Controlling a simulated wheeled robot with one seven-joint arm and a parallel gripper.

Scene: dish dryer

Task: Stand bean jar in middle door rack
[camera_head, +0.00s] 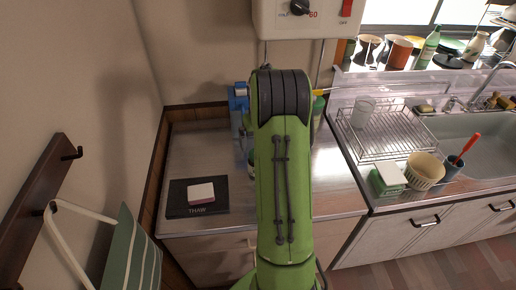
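I cannot make out a bean jar or a middle door rack in the head view. My green arm fills the middle of the view and hides much of the counter behind it. My gripper does not show; the arm covers its end. A small part of a pale and dark object (250,160) shows at the arm's left edge, too covered to name.
A black board marked THAW (197,208) with a pink and white block (201,193) lies on the left counter. A blue item (238,102) stands at the back. A wire dish rack (383,132) and sink (478,140) are right.

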